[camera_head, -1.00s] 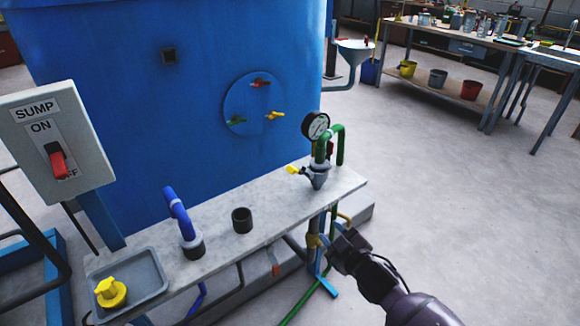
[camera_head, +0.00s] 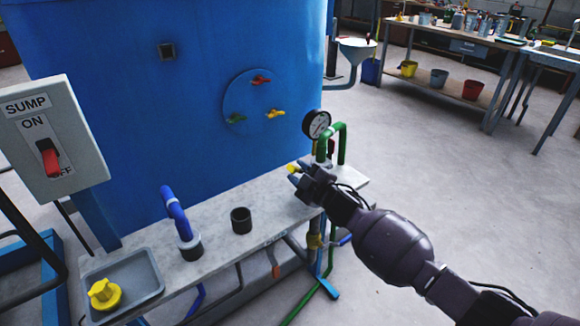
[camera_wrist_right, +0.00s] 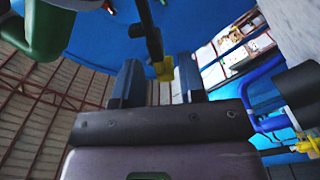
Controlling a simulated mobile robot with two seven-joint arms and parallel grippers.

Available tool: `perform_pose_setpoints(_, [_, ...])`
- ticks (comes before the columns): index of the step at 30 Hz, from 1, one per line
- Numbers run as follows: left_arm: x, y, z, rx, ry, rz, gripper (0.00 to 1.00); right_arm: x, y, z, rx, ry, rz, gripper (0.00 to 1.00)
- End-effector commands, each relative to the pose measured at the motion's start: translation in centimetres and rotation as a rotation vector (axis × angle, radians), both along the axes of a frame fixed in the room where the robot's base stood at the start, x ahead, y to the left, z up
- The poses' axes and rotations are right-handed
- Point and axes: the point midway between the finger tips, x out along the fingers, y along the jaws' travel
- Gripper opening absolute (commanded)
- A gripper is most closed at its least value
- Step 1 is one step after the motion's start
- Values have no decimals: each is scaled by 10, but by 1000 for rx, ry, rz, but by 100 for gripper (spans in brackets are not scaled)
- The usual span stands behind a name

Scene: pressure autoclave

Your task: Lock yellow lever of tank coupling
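The tank coupling on the bench beneath the pressure gauge (camera_head: 316,123) is now mostly hidden behind my right gripper (camera_head: 299,173). The tip of its yellow lever (camera_head: 292,168) shows just beyond the fingertips. In the right wrist view, a dark rod with a yellow end (camera_wrist_right: 162,69), which looks like the lever, reaches down between the two fingers of my right gripper (camera_wrist_right: 158,78). The fingers stand apart, with a gap on each side of it. Whether either finger touches it I cannot tell. My left gripper is not in view.
A green pipe (camera_head: 343,145) rises behind the gripper, close to the gauge. The bench (camera_head: 275,208) also carries a black socket (camera_head: 241,220), a blue bent pipe (camera_head: 175,213) and a grey tray (camera_head: 150,268) with a yellow cap (camera_head: 104,294). The blue tank (camera_head: 200,110) stands behind.

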Motion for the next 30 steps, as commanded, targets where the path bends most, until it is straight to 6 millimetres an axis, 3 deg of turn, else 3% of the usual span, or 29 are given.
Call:
perform_pose_setpoints(9, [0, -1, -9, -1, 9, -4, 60, 29, 22, -3, 0, 3, -1, 37])
perform_pose_setpoints(22, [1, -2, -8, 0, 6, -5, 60, 34, 25, 0, 0, 1, -1, 37])
perform_pose_setpoints(30, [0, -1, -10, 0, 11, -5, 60, 34, 25, 0, 0, 1, -1, 0])
